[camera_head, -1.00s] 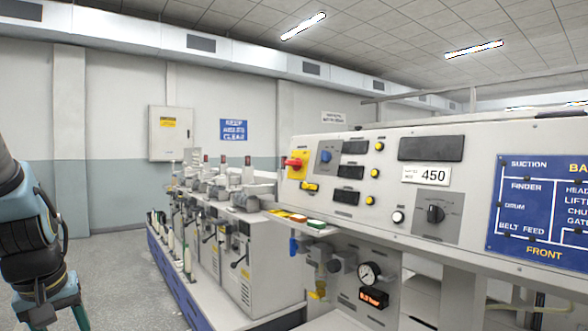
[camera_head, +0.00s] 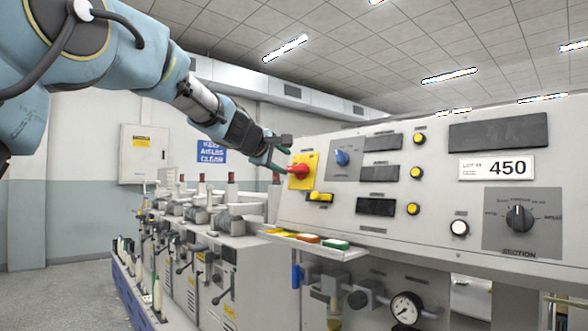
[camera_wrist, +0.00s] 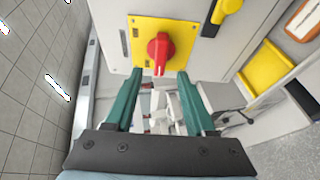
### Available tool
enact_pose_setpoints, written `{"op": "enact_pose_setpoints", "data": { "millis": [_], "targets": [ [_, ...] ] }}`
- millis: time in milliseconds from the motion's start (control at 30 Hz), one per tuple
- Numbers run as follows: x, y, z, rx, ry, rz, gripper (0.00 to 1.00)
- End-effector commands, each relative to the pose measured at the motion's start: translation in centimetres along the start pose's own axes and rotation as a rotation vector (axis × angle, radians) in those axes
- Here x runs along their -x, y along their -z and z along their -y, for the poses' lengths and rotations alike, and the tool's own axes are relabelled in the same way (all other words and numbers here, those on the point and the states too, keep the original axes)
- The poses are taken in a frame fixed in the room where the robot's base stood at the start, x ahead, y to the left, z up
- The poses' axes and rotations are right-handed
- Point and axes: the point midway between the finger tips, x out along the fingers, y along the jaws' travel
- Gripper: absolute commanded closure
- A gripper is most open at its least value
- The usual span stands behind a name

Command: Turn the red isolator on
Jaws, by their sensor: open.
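The red isolator (camera_head: 299,171) is a red rotary handle on a yellow plate at the left end of the grey control panel. In the wrist view the red handle (camera_wrist: 160,52) sits on its yellow plate (camera_wrist: 180,32), with its long end pointing down the picture toward my gripper. My gripper (camera_wrist: 157,78) has two green fingers spread apart, one on each side of the handle's line, with nothing between them. In the head view my gripper (camera_head: 284,160) is right by the handle. Whether a finger touches the handle cannot be told.
A yellow switch (camera_head: 320,197) sits just below the isolator, and a blue knob (camera_head: 342,158) is to its right. Spinning units (camera_head: 210,228) stand to the left.

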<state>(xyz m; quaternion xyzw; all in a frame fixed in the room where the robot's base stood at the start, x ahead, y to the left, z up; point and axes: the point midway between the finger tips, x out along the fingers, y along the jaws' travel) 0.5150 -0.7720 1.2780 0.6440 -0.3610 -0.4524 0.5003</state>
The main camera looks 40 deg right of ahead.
Motion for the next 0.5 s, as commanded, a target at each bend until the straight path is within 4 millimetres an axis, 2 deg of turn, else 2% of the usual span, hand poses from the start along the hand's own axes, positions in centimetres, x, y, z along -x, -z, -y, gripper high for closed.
{"op": "enact_pose_setpoints", "data": {
  "millis": [33,200,500],
  "targets": [
    [-1.1,0.0,-0.2,-0.001,0.003,0.000,0.45],
    [-4.2,0.0,-0.1,-0.002,0.004,0.001,0.45],
    [-7.3,0.0,0.0,-0.002,0.002,0.000,0.45]
  ]
}}
